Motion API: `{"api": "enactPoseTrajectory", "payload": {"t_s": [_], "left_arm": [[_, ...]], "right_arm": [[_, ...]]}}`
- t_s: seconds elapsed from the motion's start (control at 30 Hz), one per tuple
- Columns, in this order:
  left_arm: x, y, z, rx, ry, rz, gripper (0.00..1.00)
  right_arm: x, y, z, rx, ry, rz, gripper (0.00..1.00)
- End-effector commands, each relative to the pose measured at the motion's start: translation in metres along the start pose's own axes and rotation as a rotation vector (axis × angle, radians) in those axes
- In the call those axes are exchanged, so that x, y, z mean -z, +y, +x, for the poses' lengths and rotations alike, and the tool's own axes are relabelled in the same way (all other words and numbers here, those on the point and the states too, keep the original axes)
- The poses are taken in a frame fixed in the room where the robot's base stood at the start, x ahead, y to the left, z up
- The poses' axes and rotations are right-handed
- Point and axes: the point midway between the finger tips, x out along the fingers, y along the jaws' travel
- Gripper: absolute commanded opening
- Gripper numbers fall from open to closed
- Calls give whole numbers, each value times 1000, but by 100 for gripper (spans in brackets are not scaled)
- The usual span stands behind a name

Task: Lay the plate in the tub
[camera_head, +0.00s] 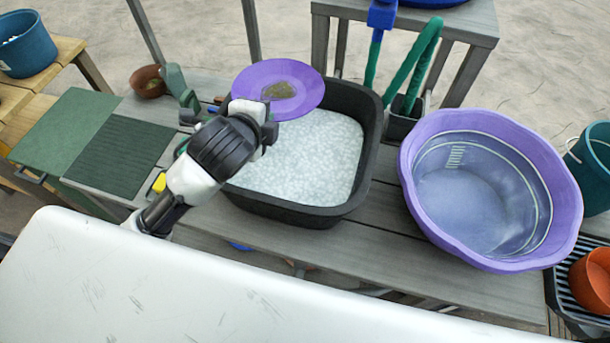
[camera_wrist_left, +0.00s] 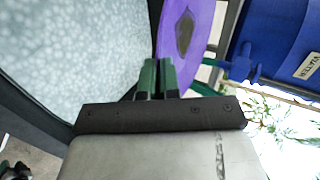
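The purple plate (camera_head: 305,88) has a brownish-green patch in its middle. It is above the far left part of the black tub (camera_head: 357,185), which holds white, foamy-looking contents. My left gripper (camera_head: 268,122) is at the plate's near edge. In the left wrist view its green fingers (camera_wrist_left: 157,80) are close together on the rim of the plate (camera_wrist_left: 203,30), so it looks shut on the plate. The fingertips are partly hidden by the wrist in the head view. My right gripper is not in view.
A large purple basin (camera_head: 565,190) with water stands right of the tub on the grey wooden bench (camera_head: 395,255). A brown bowl (camera_head: 147,82) and dark green ribbed mat (camera_head: 120,155) lie left. A white surface (camera_head: 200,290) is in front.

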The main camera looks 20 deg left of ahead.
Motion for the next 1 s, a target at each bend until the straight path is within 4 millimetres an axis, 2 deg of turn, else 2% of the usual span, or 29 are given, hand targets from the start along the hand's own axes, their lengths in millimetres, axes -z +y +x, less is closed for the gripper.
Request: {"api": "enactPoseTrajectory", "payload": {"t_s": [0.03, 0.1, 0.17, 0.27, 0.37, 0.5, 0.6, 0.77, 1.0], "left_arm": [[0, 28, 18, -6, 10, 9, 0], [2, 39, 29, -25, 45, 32, 0], [4, 46, 36, -53, 94, 68, 0], [6, 52, 46, -121, 209, 156, 0], [4, 52, 52, -203, 336, 272, 0], [-5, 47, 52, -313, 481, 432, 0], [-12, 44, 50, -367, 539, 512, 0], [-19, 47, 52, -412, 578, 571, 0], [-19, 86, 75, -419, 584, 575, 0]], "right_arm": [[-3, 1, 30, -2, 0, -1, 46], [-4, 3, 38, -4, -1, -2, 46], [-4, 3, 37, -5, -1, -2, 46], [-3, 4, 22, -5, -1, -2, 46], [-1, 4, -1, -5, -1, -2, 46], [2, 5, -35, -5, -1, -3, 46], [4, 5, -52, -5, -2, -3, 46], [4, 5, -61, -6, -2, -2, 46], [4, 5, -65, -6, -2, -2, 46]]}}
